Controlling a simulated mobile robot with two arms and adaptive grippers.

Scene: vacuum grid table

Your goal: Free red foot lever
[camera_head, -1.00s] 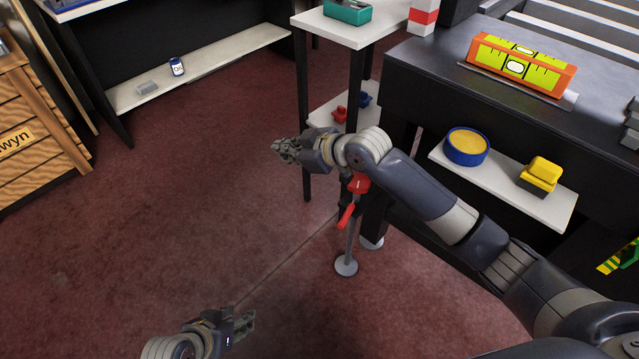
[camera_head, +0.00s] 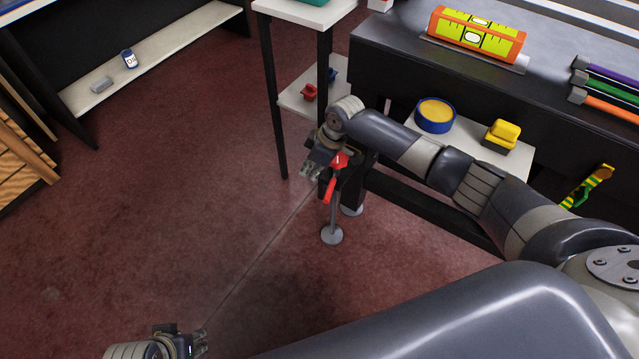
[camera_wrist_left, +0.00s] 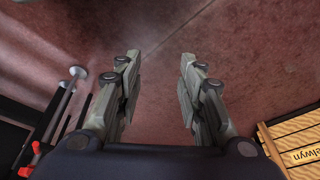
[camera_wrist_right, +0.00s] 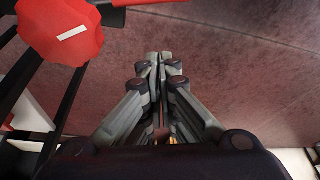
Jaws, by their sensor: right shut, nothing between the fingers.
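The red foot lever (camera_head: 330,190) hangs tilted down from a red clamp head (camera_head: 338,161) above a grey round foot (camera_head: 331,235) at the black table's corner leg. In the right wrist view the red clamp head (camera_wrist_right: 62,28) is large at upper left, with a red bar running off the top. My right gripper (camera_head: 308,173) is beside the red lever, on its left, shut and empty; its fingertips meet in the right wrist view (camera_wrist_right: 160,60). My left gripper (camera_head: 200,343) is low at the bottom left, away from the lever. Its fingers are apart and empty in the left wrist view (camera_wrist_left: 160,65).
The black table (camera_head: 375,45) stands right of the lever, with a white shelf (camera_head: 470,150) holding a blue-yellow round tin (camera_head: 435,115) and a yellow block (camera_head: 501,136). A small white side table (camera_head: 305,12) stands behind. The red floor (camera_head: 170,200) to the left is clear.

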